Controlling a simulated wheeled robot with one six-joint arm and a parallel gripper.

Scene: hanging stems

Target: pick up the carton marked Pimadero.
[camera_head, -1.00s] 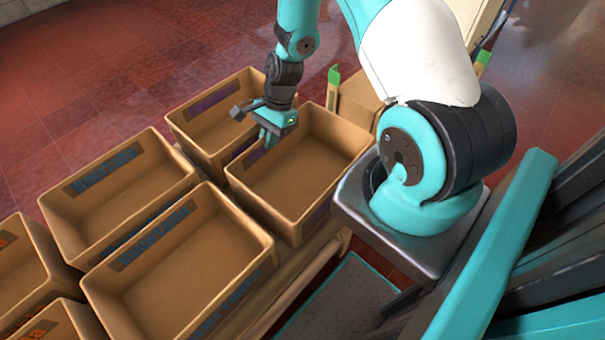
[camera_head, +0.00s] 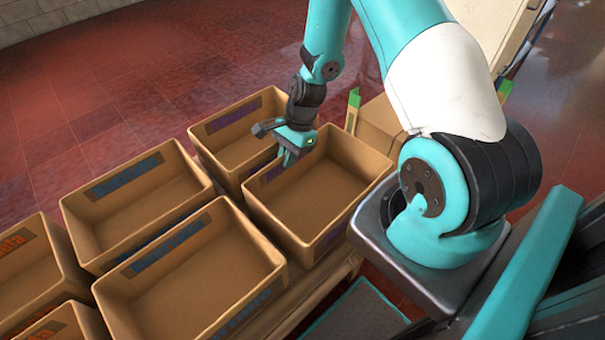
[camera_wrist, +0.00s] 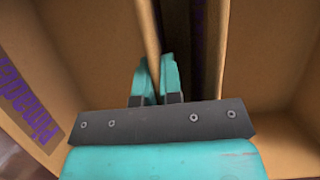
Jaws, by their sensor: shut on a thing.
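The brown carton marked Pimadero in purple shows at the left of the wrist view (camera_wrist: 30,100). It is open-topped and looks empty where I see in. A second carton with purple marking (camera_wrist: 222,50) stands on the other side of a narrow dark gap. My gripper (camera_head: 288,158) points down at the neighbouring walls of the back carton (camera_head: 235,118) and the near right carton (camera_head: 330,190). In the wrist view, my gripper (camera_wrist: 156,75) is shut on the wall bordering the Pimadero carton. The lower fingertips are hidden in the head view.
Cartons with blue markings (camera_head: 130,175) (camera_head: 165,240) stand to the left, close together. Cartons with orange markings (camera_head: 18,240) are at the far left. A brown box (camera_head: 378,125) stands behind at the right. Red tiled floor (camera_head: 100,70) lies open beyond.

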